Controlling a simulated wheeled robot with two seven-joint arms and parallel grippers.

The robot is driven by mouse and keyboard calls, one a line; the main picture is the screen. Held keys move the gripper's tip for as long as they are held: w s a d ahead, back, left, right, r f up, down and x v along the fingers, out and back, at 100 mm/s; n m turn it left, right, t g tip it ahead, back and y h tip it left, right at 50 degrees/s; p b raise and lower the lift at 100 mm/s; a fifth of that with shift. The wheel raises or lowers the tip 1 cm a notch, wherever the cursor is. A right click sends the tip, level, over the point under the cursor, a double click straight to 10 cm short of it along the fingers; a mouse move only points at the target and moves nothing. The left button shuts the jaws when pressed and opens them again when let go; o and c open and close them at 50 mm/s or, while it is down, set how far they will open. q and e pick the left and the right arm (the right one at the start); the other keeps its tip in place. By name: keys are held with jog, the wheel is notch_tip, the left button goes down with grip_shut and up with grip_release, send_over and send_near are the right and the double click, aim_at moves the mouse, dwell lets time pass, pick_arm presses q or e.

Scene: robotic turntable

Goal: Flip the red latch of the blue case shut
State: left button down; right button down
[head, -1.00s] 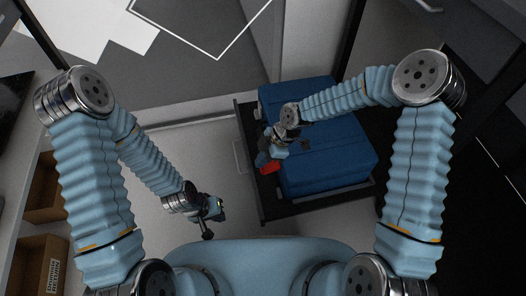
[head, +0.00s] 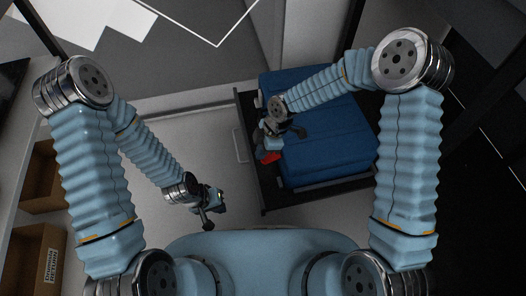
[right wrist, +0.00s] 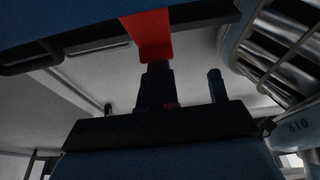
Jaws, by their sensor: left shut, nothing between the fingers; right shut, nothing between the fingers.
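The blue case (head: 330,140) lies on a dark tray or drawer (head: 258,182) right of centre in the head view. Its red latch (head: 268,157) is at the case's left side; it also shows in the right wrist view (right wrist: 148,35), sticking out from the case edge. My right gripper (head: 269,146) is shut and empty at the latch. In the right wrist view its dark finger (right wrist: 154,88) ends just below the latch tip; I cannot tell whether they touch. My left gripper (head: 209,217) is shut and empty, left of the tray and away from the case.
Brown boxes (head: 42,255) stand in a shelf at the left edge. A dark upright post (head: 348,45) rises behind the case. Light floor (head: 190,140) is open between my left arm and the tray.

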jog(key=f+h+b, duration=0.2)
jog(key=h, duration=0.1)
jog(key=f+t+h+b, duration=0.1)
jog(key=f+h+b, duration=0.1)
jog(key=h, duration=0.1)
jog(key=f+h+b, duration=0.1)
jog(key=h+b, duration=0.1)
jog(key=h, duration=0.1)
jog(key=shift+a+f+t+h, duration=0.2)
jog(key=shift+f+t+h, duration=0.1)
jog(key=shift+f+t, duration=0.1)
jog(key=shift+d, duration=0.15)
jog(key=shift+r, duration=0.1)
jog(key=shift+r+p, duration=0.7)
jog(key=shift+r, duration=0.1)
